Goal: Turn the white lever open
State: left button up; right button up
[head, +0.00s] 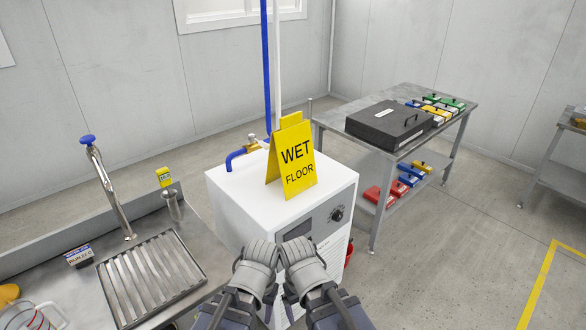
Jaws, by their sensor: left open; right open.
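I cannot make out a white lever in the head view. A brass valve fitting (252,141) with a blue hose end (236,158) sits at the back of a white cabinet (228,195). A yellow wet floor sign (296,168) stands on the cabinet top in front of the pipes and partly hides that area. My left gripper (258,252) and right gripper (297,250) are side by side in front of the cabinet, low in the picture. Both are open and hold nothing that I can see. Their fingertips are hard to make out.
A steel sink bench with a blue-knobbed tap (88,141) and a slatted drain tray (150,278) is at left. A metal table (405,92) with a black case (388,124) stands at right.

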aim_at(251, 137)
jog(key=i+j+z, duration=0.2)
jog(key=z, duration=0.2)
jog(key=i+j+z, duration=0.15)
jog(key=j+z, duration=0.3)
jog(key=l, duration=0.1)
